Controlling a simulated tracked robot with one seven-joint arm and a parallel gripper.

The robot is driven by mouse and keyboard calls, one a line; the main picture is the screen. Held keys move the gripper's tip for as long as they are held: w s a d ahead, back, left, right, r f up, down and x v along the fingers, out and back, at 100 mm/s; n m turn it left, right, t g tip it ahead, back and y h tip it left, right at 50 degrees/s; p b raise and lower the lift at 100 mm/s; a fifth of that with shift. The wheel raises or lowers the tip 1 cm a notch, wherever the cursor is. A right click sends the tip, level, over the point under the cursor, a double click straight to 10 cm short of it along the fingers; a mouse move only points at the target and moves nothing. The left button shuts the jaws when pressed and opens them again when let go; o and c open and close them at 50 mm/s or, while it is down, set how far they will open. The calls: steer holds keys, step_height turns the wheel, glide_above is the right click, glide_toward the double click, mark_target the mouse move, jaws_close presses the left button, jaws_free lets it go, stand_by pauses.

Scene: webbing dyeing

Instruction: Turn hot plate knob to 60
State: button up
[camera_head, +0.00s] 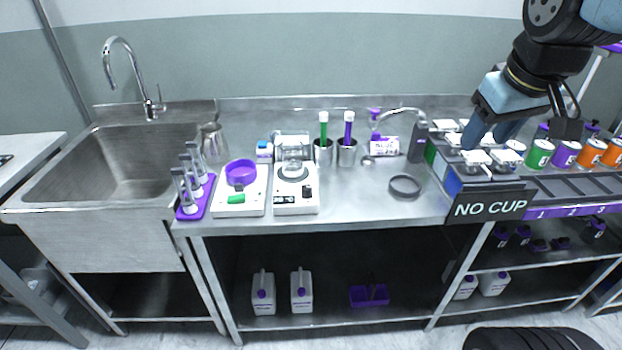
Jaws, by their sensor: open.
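A white device that looks like the hot plate (296,206) stands on the steel counter, left of the middle. A clear glass vessel stands at its back and a round dark-rimmed part lies on its top. Small dark controls show on its front, but I cannot make out which is the knob or its setting. My gripper (491,134) is at the upper right, open and pointing down, over the white-topped items of the rack. It is far to the right of the hot plate. I cannot tell whether it touches anything.
A white scale with a purple bowl (241,173) stands left of the hot plate. Metal cups with green and purple tubes (347,152) stand behind right. The "NO CUP" sign (490,208) fronts the rack. Counter front-centre is clear.

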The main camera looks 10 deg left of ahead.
steer(key=w+a+n+g, duration=0.1)
steer(key=w+a+n, duration=0.4)
steer(key=w+a, duration=0.15)
steer(key=n+g, duration=0.4)
steer(key=n, duration=1)
glide_above(307, 186)
step_height(307, 186, down, 12)
step_height(307, 186, down, 13)
steer(key=shift+r, duration=0.1)
jaws_close()
